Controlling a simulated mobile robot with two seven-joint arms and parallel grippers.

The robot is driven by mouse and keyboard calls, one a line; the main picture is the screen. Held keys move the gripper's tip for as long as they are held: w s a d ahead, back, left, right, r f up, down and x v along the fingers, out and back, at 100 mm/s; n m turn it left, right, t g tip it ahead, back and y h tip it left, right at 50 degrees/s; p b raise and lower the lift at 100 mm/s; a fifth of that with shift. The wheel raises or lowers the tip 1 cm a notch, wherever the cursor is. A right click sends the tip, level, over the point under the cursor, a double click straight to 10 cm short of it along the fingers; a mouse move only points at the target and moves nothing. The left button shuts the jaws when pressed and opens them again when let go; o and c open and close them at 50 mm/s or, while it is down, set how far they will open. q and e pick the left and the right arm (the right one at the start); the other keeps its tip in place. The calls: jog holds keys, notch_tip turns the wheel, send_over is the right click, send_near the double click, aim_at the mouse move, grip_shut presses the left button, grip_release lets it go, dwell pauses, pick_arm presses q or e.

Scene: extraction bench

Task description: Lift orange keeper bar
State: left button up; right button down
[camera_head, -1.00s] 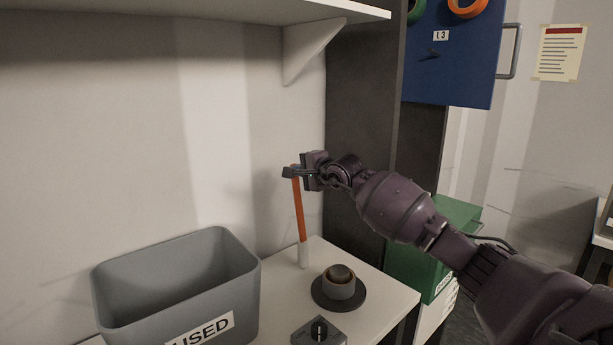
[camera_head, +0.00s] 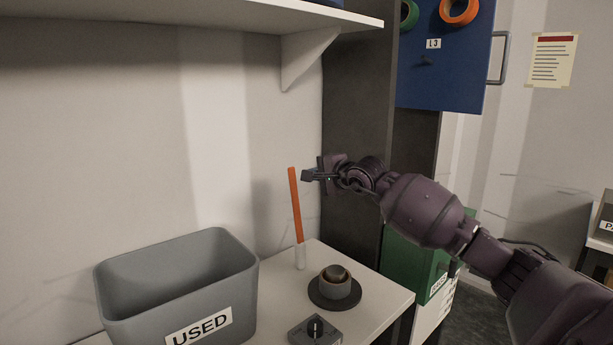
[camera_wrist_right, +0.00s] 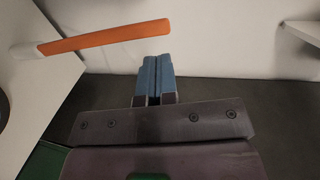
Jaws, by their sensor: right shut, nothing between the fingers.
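The orange keeper bar (camera_head: 295,205) stands nearly upright at the back of the white bench, its lower end in a white sleeve or base (camera_head: 300,257). In the right wrist view the orange bar (camera_wrist_right: 105,36) also shows, with its white end at the left. My right gripper (camera_head: 306,176) is beside the bar's upper part, just to its right, and apart from it. Its blue-grey fingers (camera_wrist_right: 154,80) are shut together with nothing between them. My left gripper is not in view.
A grey bin labelled USED (camera_head: 180,285) stands at the left of the bench. A round dark dish with a cup (camera_head: 336,287) and a small knob box (camera_head: 315,331) are in front of the bar. A shelf (camera_head: 200,17) hangs above; a green box (camera_head: 420,262) is at right.

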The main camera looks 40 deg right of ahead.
jog(key=v, duration=0.6)
jog(key=shift+s, duration=0.2)
dwell(0.4)
